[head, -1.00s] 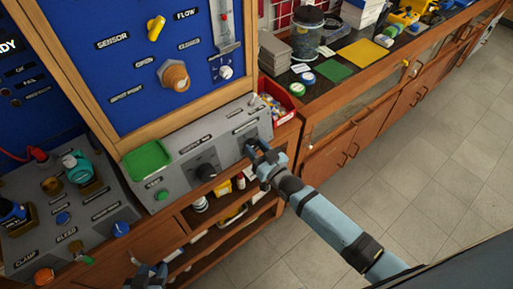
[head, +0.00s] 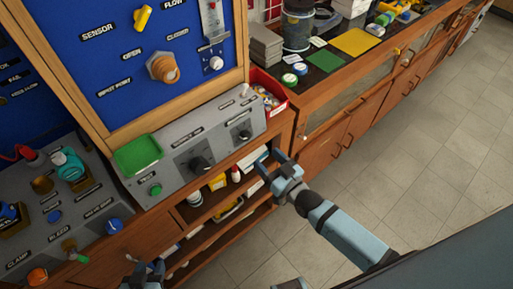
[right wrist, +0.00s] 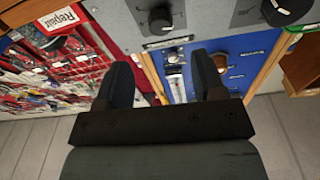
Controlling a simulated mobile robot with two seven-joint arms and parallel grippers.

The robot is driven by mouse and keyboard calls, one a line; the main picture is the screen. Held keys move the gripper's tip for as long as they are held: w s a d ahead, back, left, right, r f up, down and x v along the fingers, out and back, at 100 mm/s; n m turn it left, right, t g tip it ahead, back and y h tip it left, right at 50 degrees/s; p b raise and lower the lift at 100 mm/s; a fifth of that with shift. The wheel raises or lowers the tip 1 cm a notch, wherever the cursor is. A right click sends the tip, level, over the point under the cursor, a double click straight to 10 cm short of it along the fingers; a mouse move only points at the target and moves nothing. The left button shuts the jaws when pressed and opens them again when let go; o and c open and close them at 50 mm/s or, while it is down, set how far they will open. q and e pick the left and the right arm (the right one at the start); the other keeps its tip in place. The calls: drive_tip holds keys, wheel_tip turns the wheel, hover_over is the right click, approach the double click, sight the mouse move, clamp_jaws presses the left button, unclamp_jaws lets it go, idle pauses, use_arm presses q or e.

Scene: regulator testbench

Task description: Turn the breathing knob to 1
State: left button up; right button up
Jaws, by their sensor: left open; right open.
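The grey sloped panel (head: 165,178) has two black knobs, a left one (head: 200,163) and a smaller-looking right one (head: 243,135). Their labels are too small to read, so I cannot tell which is the breathing knob. My right gripper (head: 268,161) is open and empty, below and right of the right knob and apart from it. In the right wrist view its two fingers (right wrist: 163,78) are spread, with one black knob (right wrist: 160,18) beyond them and another (right wrist: 285,10) at the top right. My left gripper (head: 147,268) is open at the bottom edge, partly cut off.
A green tray (head: 138,155) and a green button (head: 155,190) are on the panel's left. A red bin (head: 268,92) stands right of the panel. The blue board (head: 110,60) rises behind. Shelves with bottles lie below. The floor (head: 430,180) at right is clear.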

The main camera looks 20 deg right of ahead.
drive_tip(key=v, duration=0.5)
idle(0.4)
